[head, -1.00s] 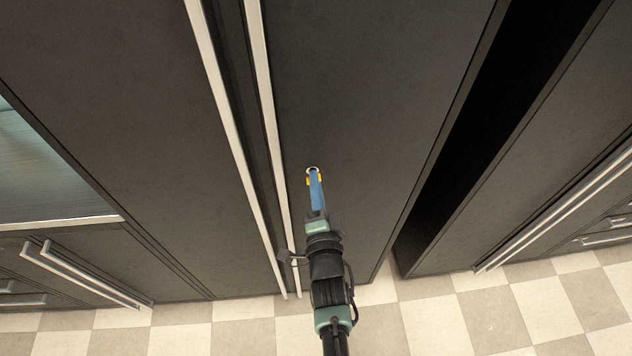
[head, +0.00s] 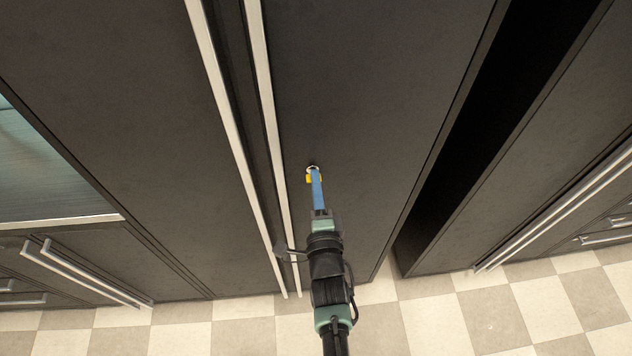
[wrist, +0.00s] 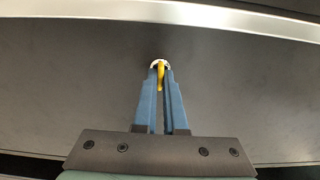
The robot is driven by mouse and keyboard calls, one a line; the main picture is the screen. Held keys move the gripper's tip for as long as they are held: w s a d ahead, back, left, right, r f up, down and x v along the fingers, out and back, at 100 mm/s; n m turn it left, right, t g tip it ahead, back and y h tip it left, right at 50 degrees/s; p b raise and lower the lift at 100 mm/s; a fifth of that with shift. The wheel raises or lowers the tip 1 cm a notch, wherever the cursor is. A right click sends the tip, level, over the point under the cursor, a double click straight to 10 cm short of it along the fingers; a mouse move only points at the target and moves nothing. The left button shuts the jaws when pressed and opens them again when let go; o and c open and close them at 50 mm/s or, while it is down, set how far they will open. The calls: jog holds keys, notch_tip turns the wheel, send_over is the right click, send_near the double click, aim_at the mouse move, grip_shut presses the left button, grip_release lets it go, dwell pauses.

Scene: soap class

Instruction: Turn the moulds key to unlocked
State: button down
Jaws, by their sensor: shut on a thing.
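The moulds key is a small yellow key (head: 310,179) in a pale round lock (head: 312,168) on the dark cabinet door (head: 350,110). My gripper (head: 315,177) reaches up to it, its blue fingers shut on the key. In the wrist view the yellow key (wrist: 160,75) stands upright between the two fingertips (wrist: 161,72), in front of the pale lock ring (wrist: 160,63). The fingers hide part of the key and the lock.
Two long pale vertical handles (head: 266,100) run just left of the lock. A dark open gap (head: 500,140) lies to the right of the door. Drawers with bar handles (head: 85,275) stand at lower left. The checkered floor (head: 480,320) is clear.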

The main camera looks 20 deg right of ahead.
jog(key=c, duration=1)
grip_release()
jog(key=shift+s, duration=0.1)
jog(key=shift+b+v, duration=1.25)
jog(key=shift+v, duration=5.15)
